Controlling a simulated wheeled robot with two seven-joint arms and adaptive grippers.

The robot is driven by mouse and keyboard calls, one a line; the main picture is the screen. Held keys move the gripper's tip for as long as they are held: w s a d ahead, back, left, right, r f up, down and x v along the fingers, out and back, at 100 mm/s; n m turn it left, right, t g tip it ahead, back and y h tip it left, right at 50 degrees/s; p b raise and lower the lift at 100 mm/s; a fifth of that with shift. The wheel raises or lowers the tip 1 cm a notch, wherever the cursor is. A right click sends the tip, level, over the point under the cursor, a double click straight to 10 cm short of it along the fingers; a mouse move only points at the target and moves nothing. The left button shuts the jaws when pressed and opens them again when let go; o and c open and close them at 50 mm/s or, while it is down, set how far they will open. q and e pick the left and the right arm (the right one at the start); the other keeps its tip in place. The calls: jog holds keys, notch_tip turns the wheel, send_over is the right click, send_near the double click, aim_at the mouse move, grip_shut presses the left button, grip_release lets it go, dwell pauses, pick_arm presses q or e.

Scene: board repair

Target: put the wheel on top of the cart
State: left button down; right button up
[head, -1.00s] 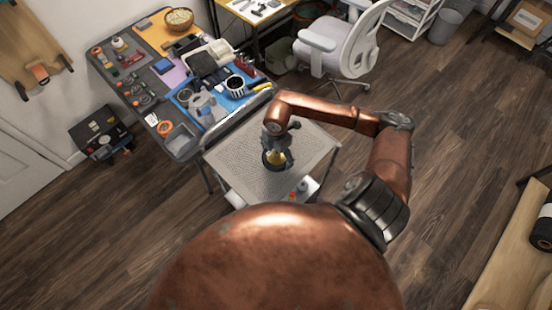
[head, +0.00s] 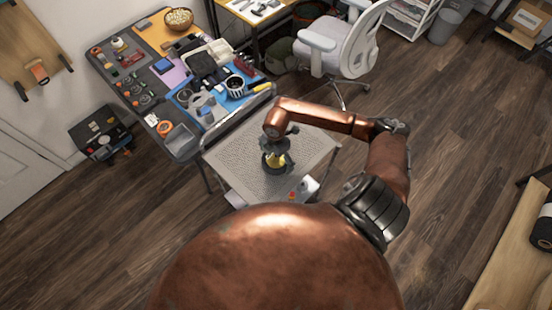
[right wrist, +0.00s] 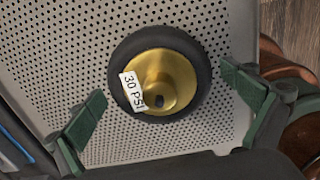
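The wheel (right wrist: 168,82) has a black tyre, a gold hub and a white tag reading "30 PSI". It lies flat on the perforated grey top of the cart (right wrist: 70,30). In the head view the wheel (head: 273,163) sits near the middle of the cart top (head: 235,165), partly hidden by my right gripper (head: 276,153). In the right wrist view the green-padded fingers of my right gripper (right wrist: 163,120) are spread wide on either side of the wheel, apart from it. My left gripper is not in view.
A workbench (head: 100,62) crowded with tools and parts stands beyond the cart to the left. A white chair (head: 345,45) stands behind. The wooden floor (head: 460,110) to the right is clear.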

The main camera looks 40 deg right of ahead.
notch_tip(320, 180, up, 12)
jog(key=shift+r, duration=0.2)
dwell(0.5)
dwell(0.5)
